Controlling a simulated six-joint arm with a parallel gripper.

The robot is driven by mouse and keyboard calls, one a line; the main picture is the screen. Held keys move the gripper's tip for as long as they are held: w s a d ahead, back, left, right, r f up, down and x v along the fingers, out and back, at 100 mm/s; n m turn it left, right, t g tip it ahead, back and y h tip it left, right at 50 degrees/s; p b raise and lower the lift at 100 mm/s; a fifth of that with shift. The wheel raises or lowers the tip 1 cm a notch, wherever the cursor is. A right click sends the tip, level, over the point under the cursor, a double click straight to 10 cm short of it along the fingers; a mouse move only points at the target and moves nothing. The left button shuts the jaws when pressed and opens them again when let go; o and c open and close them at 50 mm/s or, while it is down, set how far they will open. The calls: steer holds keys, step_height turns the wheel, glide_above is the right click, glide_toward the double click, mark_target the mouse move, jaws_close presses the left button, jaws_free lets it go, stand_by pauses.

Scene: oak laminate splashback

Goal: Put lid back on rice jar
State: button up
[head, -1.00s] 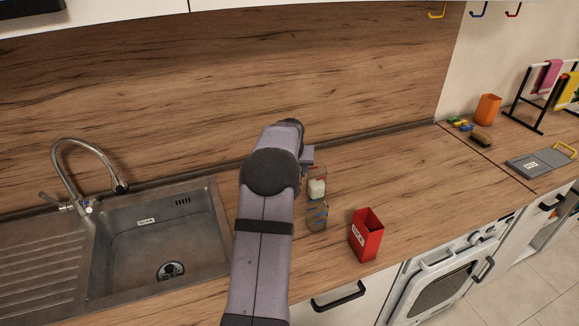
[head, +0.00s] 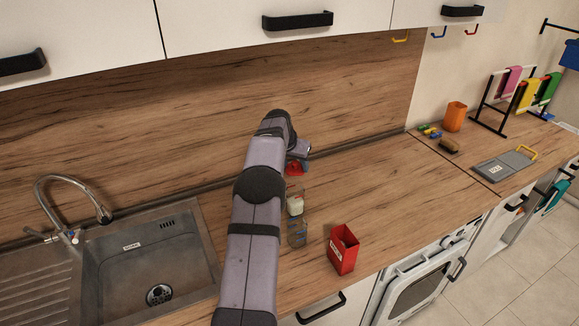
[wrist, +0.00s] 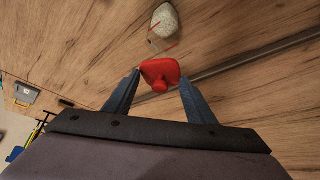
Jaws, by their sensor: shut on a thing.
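A red lid (wrist: 160,73) with a round knob is between the blue fingers of my gripper (wrist: 160,80) in the wrist view. My gripper is shut on it. The lid (head: 294,169) also shows in the head view, just under my gripper (head: 299,160), behind the jars and apart from them. The rice jar (head: 295,204) is clear glass with white rice and stands on the counter right of my arm. In the wrist view the rice (wrist: 165,20) shows beyond the lid, with a thin red line near the jar's mouth.
A clear glass jar (head: 297,232) stands just in front of the rice jar. A red open box (head: 342,250) is to its right. The sink (head: 150,262) is at left. An orange cup (head: 455,116) and a grey board (head: 505,165) are far right. The middle right counter is clear.

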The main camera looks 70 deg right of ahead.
steer(key=shift+a+m+g, duration=0.15)
steer(key=shift+m+g, duration=0.15)
steer(key=shift+m, duration=0.2)
steer(key=shift+f, duration=0.1)
steer(key=shift+f, duration=0.15)
steer(key=shift+f+b, duration=2.5)
steer(key=shift+f, duration=0.5)
steer(key=shift+f, duration=0.1)
stand_by(0.6)
steer(key=o, duration=1.6)
steer(key=shift+c, duration=0.2)
